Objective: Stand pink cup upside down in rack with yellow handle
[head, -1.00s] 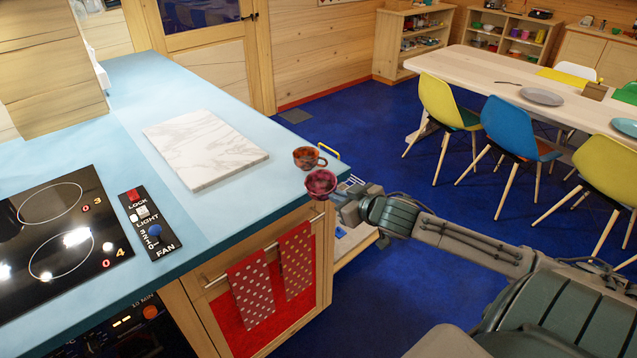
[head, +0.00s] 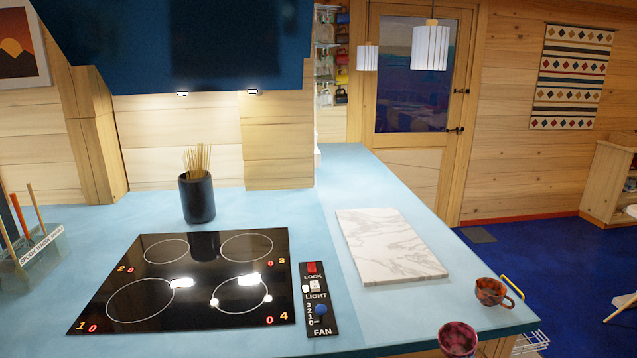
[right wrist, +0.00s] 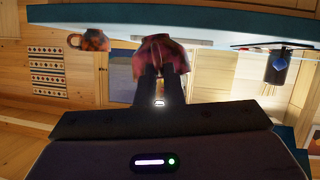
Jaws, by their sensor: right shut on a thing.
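The pink cup (head: 458,339) is dark pink and mottled, and shows at the bottom edge of the head view, by the counter's front corner. Its opening appears to face up; its lower part is cut off. In the right wrist view, which looks upside down, my right gripper (right wrist: 160,75) is shut on the pink cup (right wrist: 160,48). My right arm is out of the head view. The rack's yellow handle (head: 512,287) shows just past the counter's right edge, with white wire (head: 532,343) lower down; the rest is hidden. My left gripper is not in view.
An orange-brown mug (head: 492,292) stands at the counter's right corner, close to the pink cup; it also shows in the wrist view (right wrist: 92,40). A marble board (head: 388,246) lies behind it. A black cooktop (head: 190,280) and utensil pot (head: 197,199) are left.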

